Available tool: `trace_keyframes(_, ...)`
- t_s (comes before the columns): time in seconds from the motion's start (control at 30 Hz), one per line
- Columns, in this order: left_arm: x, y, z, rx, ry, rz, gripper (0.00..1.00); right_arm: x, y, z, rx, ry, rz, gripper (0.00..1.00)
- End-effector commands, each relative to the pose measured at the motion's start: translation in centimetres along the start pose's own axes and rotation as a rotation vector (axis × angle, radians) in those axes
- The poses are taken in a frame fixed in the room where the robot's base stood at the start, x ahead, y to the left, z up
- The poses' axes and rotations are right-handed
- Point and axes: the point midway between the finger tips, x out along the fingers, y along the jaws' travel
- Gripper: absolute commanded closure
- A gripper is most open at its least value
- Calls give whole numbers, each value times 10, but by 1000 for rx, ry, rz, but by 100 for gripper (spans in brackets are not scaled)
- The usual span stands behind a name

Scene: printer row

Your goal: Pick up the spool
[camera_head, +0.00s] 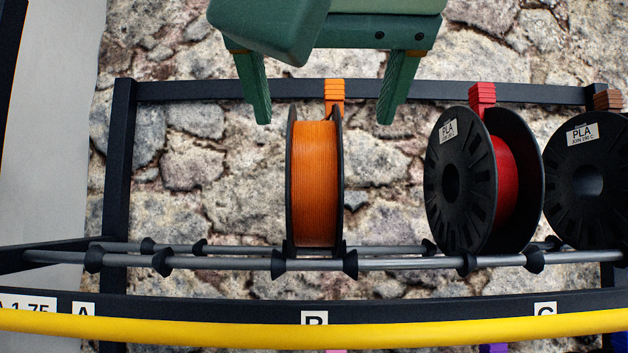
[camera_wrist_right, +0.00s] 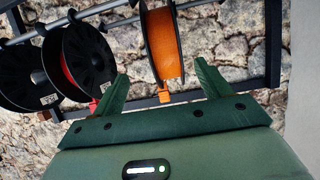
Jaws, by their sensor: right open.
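An orange spool (camera_head: 316,185) with black flanges stands upright on the rack's rods above the label B. It also shows in the right wrist view (camera_wrist_right: 163,45), ahead of the fingers. My right gripper (camera_head: 318,120) is open and empty. Its green fingers hang to the left and right of the spool's top edge, with a gap on both sides, and touch nothing that I can see. The fingers also show in the right wrist view (camera_wrist_right: 160,85). My left gripper is in neither view.
A red spool (camera_head: 507,185) stands to the right, and a black-flanged spool (camera_head: 588,180) is beyond it. Grey rods (camera_head: 390,264) with black cones carry the spools. A yellow bar (camera_head: 230,325) runs along the front. The rods above label A (camera_head: 84,309) are empty.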

Motion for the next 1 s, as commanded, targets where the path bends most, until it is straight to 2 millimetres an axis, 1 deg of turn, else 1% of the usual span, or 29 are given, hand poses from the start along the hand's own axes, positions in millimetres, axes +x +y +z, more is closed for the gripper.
trace_keyframes(0.03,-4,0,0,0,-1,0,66,13,0,-1,-1,-7,-1,24)
trace_keyframes(0.1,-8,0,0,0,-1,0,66,30,0,-1,-1,-7,-1,24)
trace_keyframes(0.2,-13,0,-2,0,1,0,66,51,0,-1,0,-5,-1,24)
trace_keyframes(0.3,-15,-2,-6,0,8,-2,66,64,-1,-1,1,-3,-1,24)
trace_keyframes(0.47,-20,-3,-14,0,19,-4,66,76,-2,-1,0,-3,-1,24)
trace_keyframes(0.63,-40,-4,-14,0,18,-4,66,102,-9,-4,-1,-5,-1,24)
trace_keyframes(0.73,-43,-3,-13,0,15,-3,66,116,-8,-3,1,-3,-1,24)
trace_keyframes(0.83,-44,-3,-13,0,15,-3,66,122,-8,-1,1,-1,-2,24)
trace_keyframes(1.0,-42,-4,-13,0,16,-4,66,123,-8,-1,1,1,-2,24)
